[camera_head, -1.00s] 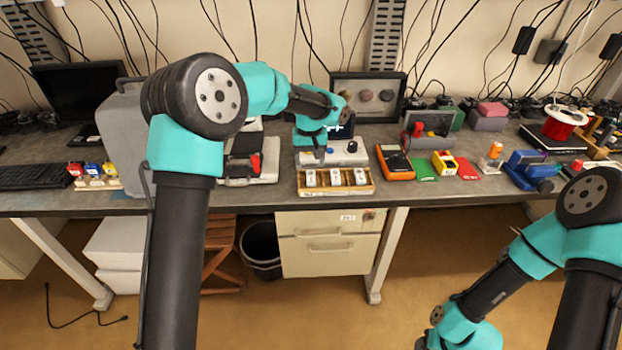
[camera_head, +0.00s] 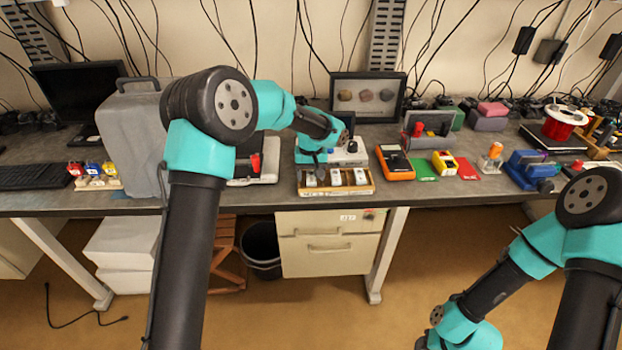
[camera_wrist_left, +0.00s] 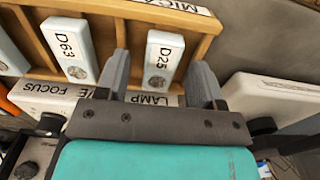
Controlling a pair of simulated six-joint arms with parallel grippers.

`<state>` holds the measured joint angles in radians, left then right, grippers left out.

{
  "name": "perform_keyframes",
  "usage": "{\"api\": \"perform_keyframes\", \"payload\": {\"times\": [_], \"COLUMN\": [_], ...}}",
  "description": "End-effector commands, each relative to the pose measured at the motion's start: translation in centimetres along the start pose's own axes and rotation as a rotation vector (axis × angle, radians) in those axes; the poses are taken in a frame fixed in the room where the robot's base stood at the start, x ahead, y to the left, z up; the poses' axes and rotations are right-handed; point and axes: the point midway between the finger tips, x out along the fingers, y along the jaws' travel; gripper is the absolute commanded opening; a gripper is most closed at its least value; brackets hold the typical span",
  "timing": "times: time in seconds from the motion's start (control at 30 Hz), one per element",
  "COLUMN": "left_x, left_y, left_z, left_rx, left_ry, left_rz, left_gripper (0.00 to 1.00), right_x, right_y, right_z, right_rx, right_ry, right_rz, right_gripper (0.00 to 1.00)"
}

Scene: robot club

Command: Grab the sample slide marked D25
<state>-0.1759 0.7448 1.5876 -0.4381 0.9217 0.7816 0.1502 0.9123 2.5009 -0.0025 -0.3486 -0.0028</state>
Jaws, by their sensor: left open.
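The wooden slide tray (camera_head: 345,190) sits at the front of the bench in the head view, with white slides standing in its slots. In the left wrist view the slide marked D25 (camera_wrist_left: 162,58) is in a slot of the tray (camera_wrist_left: 195,14). The slide marked D63 (camera_wrist_left: 70,48) is to its left. My left gripper (camera_wrist_left: 160,62) is open, with one finger on each side of D25; whether they touch it is unclear. In the head view the left gripper (camera_head: 318,170) is over the tray's left end. My right gripper is out of view.
A white device with a blue knob (camera_head: 350,147) stands right behind the tray. An orange meter (camera_head: 395,162) is to the right, and a grey case (camera_head: 130,130) to the left. Bare bench lies in front of the orange meter.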

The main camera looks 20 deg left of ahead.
Motion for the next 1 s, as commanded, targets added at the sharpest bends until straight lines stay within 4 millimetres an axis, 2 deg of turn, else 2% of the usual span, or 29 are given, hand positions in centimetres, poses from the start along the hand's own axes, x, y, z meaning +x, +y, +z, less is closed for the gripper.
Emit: {"api": "perform_keyframes", "payload": {"times": [0.47, 1.0], "left_x": [0.15, 0.13], "left_y": [0.03, 0.03], "left_z": [0.0, 0.01], "left_rx": [0.0, 0.0], "left_ry": [0.0, 0.0], "left_rz": [0.001, 0.001], "left_gripper": [0.62, 0.12], "right_x": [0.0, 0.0], "right_y": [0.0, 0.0], "right_z": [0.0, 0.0], "right_rx": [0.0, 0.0], "right_ry": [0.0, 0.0], "right_rz": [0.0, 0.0], "right_gripper": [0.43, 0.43]}}
